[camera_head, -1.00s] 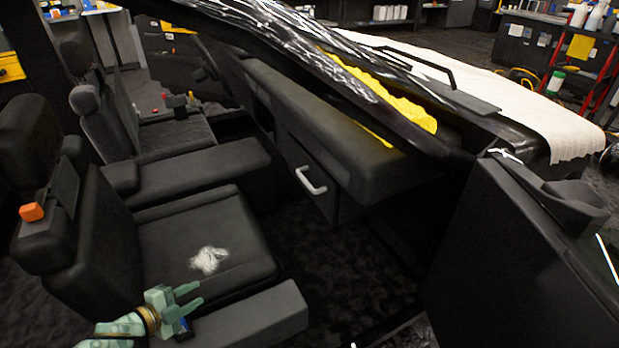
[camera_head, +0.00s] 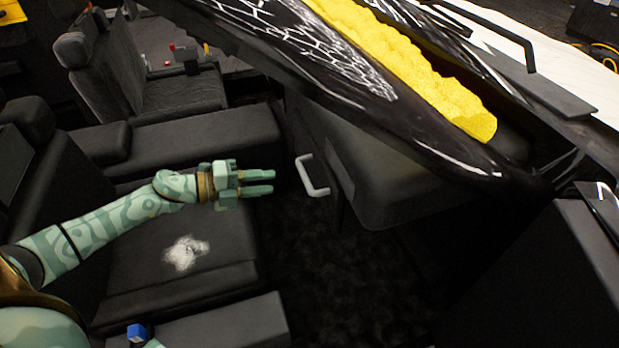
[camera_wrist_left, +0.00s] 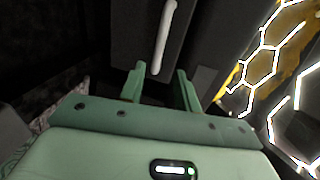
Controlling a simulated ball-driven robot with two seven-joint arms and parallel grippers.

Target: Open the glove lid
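The glove lid (camera_head: 327,152) is a dark panel at the front of the dashboard, seen at an angle and apparently closed. It carries a pale bar handle (camera_head: 313,177). My left gripper (camera_head: 272,182) is open and empty, a short way left of the handle and pointing toward it, not touching it. In the left wrist view the handle (camera_wrist_left: 163,37) stands beyond and between the two separated fingertips (camera_wrist_left: 160,80), against the dark lid (camera_wrist_left: 130,42). My right gripper is not clearly seen.
A seat cushion (camera_head: 215,225) with a white patch (camera_head: 186,252) lies below my left arm. A dark console (camera_head: 205,140) lies behind it. The dark footwell floor (camera_head: 310,255) is clear.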

